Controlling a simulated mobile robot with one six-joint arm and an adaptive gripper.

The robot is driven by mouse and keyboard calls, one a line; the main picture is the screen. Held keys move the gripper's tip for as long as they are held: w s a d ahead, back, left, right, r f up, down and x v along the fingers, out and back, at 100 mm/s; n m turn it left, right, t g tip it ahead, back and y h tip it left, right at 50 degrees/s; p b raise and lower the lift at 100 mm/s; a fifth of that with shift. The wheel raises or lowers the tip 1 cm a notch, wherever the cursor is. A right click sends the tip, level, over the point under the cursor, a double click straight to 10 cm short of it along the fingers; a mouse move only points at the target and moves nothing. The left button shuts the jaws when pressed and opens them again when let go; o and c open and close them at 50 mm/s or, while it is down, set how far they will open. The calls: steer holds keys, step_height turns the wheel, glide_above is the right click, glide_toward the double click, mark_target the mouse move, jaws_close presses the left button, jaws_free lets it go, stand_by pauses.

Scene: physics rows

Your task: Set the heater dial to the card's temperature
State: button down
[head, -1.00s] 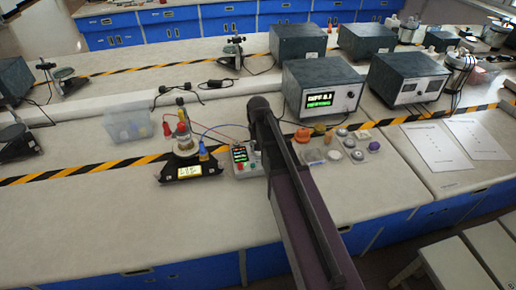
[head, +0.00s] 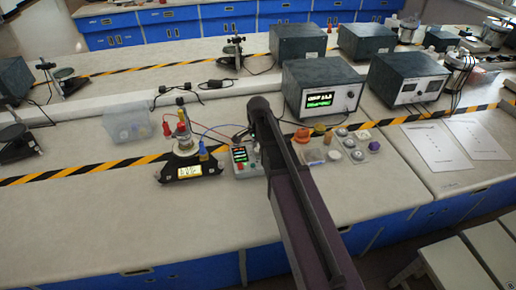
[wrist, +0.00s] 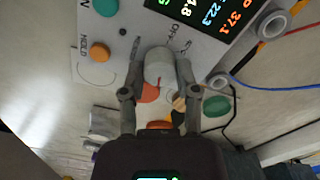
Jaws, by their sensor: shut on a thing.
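The heater control box (head: 242,170) stands on the bench, partly hidden by my arm. Its panel (wrist: 207,20) fills the top of the wrist view, with a dark screen (wrist: 213,10) showing coloured numbers, among them 22.3 and 37.1. The pale grey dial (wrist: 159,66) is on this panel. My gripper (wrist: 160,78) is shut on the dial, one finger on each side. In the head view my arm hides most of the gripper. A small lit yellowish card or display (head: 190,171) is on the black base left of the box; its text is unreadable.
An orange button (wrist: 100,52) and a green one (wrist: 104,7) are beside the dial. Blue and red leads run from the box to a flask setup (head: 184,140). Small knobs and parts (head: 347,147) lie right of my arm. A clear bin (head: 127,125) stands left.

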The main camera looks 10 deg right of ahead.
steer(key=shift+s+m, duration=0.1)
steer(key=shift+m, duration=1.2)
steer(key=shift+c, duration=1.8)
jaws_free()
steer(key=shift+n, duration=0.3)
